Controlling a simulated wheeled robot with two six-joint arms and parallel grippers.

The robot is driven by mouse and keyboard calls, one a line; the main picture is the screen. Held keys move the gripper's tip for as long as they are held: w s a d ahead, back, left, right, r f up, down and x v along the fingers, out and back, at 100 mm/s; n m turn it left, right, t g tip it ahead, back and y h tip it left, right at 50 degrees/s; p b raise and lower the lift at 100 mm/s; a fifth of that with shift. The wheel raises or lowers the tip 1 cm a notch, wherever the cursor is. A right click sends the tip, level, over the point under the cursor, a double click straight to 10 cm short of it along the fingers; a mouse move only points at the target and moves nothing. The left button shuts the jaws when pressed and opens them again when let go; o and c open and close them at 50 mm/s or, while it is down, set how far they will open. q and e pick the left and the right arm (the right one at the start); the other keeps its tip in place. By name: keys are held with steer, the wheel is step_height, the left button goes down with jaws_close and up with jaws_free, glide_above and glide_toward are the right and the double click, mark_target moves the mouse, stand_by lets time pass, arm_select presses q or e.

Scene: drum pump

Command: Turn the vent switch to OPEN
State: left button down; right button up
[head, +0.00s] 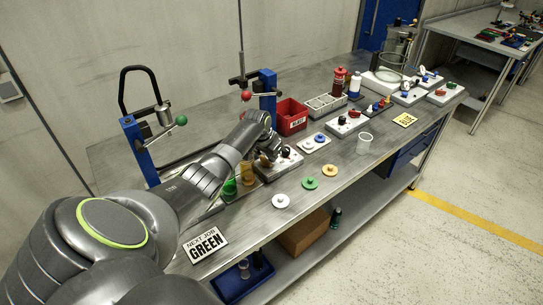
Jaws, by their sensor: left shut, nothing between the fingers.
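My left arm comes in from the left, and its gripper (268,150) is shut and empty. It is at a pale switch box (284,165) with dark knobs near the middle of the workbench (240,213). The gripper covers part of this box, and I cannot tell whether it touches a knob. No vent label or OPEN mark can be read, so I cannot tell which knob is the vent switch or how it is turned. Another pale box (347,125) with a red and a dark knob stands farther right. My right gripper is not in view.
White (280,201), green (310,183) and orange (329,170) discs lie along the front. An amber cup (247,174) stands left of the box and a clear cup (364,144) to the right. Blue-post presses (268,92) and a red bin (291,117) stand behind.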

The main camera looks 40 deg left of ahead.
arm_select(q)
steer(key=shift+s+f+p, duration=0.15)
steer(key=shift+s+p, duration=0.15)
steer(key=shift+p, duration=0.1)
stand_by(0.9)
stand_by(0.4)
steer(key=shift+w+a+b, duration=0.2)
steer(key=shift+a+b, duration=0.1)
steer(key=shift+b, duration=0.2)
steer(key=shift+w+a+b, duration=0.25)
steer(key=shift+a+b, duration=0.15)
steer(key=shift+b, duration=0.05)
steer(key=shift+s+r, duration=0.1)
steer(key=shift+r, duration=0.5)
steer(key=b+v, duration=0.1)
steer(key=v, duration=1.5)
steer(key=shift+b, duration=0.3)
